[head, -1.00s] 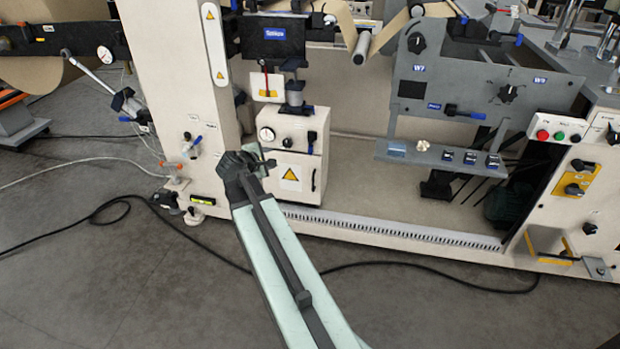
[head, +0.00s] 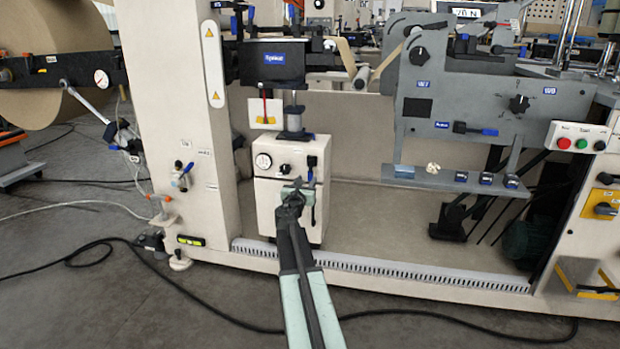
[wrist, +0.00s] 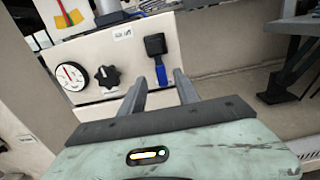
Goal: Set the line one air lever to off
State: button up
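A lever with a black head and a blue handle (head: 310,175) is on the front of the cream cabinet (head: 268,217), at its upper right. In the wrist view the blue handle (wrist: 161,75) hangs down from the black head, with a small unreadable label to its left. My gripper (wrist: 159,78) is open, and its two fingers stand apart on either side of the handle's lower end in the picture. I cannot tell whether they touch it. In the head view my gripper (head: 297,186) is in front of the cabinet, just below the lever, hiding part of the cabinet front.
The cabinet also bears a round gauge (wrist: 70,76) and a black knob (wrist: 107,77). A grey shelf with small blue items (head: 461,177) is at right. A slotted strip (head: 400,271) runs along the machine base.

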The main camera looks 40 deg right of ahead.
aim_at(309, 174)
jog(key=x, duration=0.5)
jog(key=shift+w+d, duration=0.1)
jog(key=shift+d, duration=0.05)
jog(key=c, duration=0.8)
grip_shut()
jog(key=shift+w, duration=0.1)
